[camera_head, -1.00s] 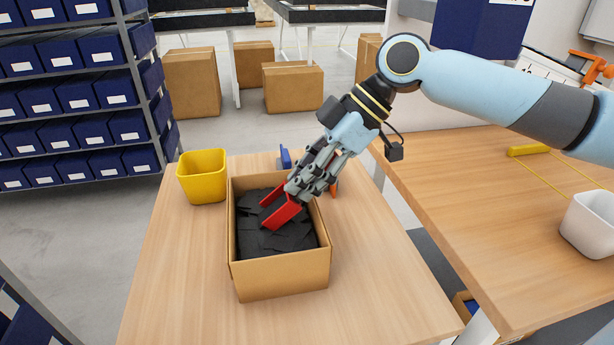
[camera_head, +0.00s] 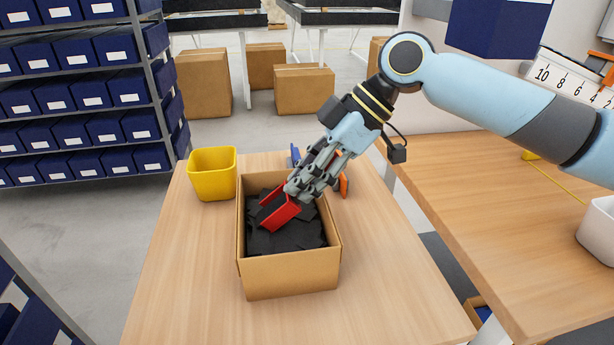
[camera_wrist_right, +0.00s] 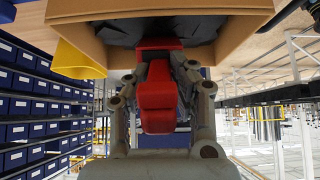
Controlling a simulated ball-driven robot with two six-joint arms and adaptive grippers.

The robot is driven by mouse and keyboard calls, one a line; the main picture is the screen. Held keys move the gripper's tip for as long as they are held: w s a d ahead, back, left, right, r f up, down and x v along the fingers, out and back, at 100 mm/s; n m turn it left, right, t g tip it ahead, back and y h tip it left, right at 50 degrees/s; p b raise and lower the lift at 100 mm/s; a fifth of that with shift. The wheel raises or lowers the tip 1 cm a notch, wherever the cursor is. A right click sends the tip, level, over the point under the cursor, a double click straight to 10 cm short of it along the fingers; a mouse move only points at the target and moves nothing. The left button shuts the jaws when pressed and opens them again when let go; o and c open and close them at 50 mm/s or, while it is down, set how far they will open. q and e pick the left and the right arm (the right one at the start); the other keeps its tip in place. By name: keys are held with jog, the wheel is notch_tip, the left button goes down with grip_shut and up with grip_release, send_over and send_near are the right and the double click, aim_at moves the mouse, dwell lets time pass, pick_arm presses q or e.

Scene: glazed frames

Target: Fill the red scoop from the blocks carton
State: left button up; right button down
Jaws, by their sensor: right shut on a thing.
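The blocks carton (camera_head: 290,276) is an open cardboard box on the wooden table, holding black blocks (camera_head: 290,238). My right gripper (camera_head: 293,190) is shut on the red scoop (camera_head: 279,214). The scoop is tilted, with its pan inside the carton, low against the black blocks. I cannot tell whether blocks lie in the pan. In the right wrist view, the scoop's red handle (camera_wrist_right: 158,98) sits between the gripper's fingers, with the carton wall (camera_wrist_right: 238,42) beyond. My left gripper is not in view.
A yellow bin (camera_head: 212,180) stands left behind the carton. Blue (camera_head: 295,155) and orange (camera_head: 343,184) items are behind and right of the carton. A second table (camera_head: 480,200) on the right bears a white container (camera_head: 598,235). The table front is clear.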

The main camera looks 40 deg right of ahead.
jog(key=shift+w+a+b, duration=0.3)
jog(key=shift+w+a, duration=0.25)
jog(key=shift+a, duration=0.25)
jog(key=shift+r, duration=0.1)
dwell(0.3)
notch_tip(320, 180, up, 2)
jog(key=shift+s+r+t+y+p, duration=0.1)
jog(key=shift+t+y+p, duration=0.4)
jog(key=shift+y+p, duration=0.3)
jog(key=shift+r+t+y+p, duration=0.3)
jog(key=shift+r+t+y, duration=0.3)
jog(key=shift+r+y, duration=0.5)
notch_tip(320, 180, up, 8)
jog(key=s+d+t+y+p, duration=0.1)
jog(key=d+t+y+p, duration=0.1)
jog(key=p, duration=0.5)
jog(key=shift+s+d+r+y, duration=0.2)
jog(key=shift+s+d+y, duration=0.1)
jog(key=shift+y, duration=0.3)
